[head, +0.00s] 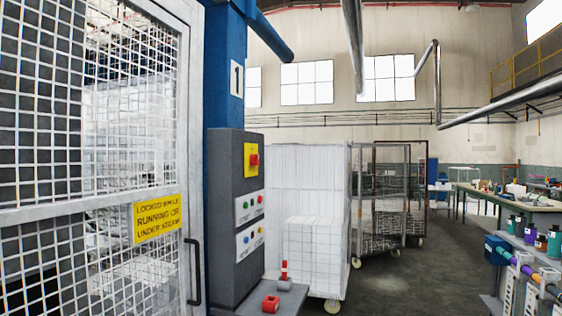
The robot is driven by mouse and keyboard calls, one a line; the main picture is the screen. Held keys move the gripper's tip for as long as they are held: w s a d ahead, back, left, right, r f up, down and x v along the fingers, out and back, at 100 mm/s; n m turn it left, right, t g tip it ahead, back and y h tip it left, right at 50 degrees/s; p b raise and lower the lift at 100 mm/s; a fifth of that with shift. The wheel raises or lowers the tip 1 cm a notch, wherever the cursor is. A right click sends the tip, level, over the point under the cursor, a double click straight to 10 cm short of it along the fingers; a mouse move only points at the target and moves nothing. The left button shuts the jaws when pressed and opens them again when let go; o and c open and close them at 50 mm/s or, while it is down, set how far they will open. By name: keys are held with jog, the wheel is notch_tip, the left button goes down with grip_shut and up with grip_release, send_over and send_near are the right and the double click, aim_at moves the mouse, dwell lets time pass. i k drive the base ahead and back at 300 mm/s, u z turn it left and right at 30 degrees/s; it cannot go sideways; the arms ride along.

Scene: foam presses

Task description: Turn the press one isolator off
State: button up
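The press one isolator (254,160) is a red switch on a square yellow plate, high on the grey control box (224,215). Its exact handle angle is too small to tell. The box is fixed to a blue column that bears a number 1 sign (237,79). My gripper is not in view.
A closed-looking mesh gate (60,207) with a yellow warning sign (158,218) stands left. A grey shelf (291,298) below the box bears a red block (270,304) and a red-and-white item (284,272). Floor between is clear.

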aim_at(254, 159)
jog(key=z, duration=1.1)
jog(key=i, duration=2.65)
jog(key=u, duration=0.7)
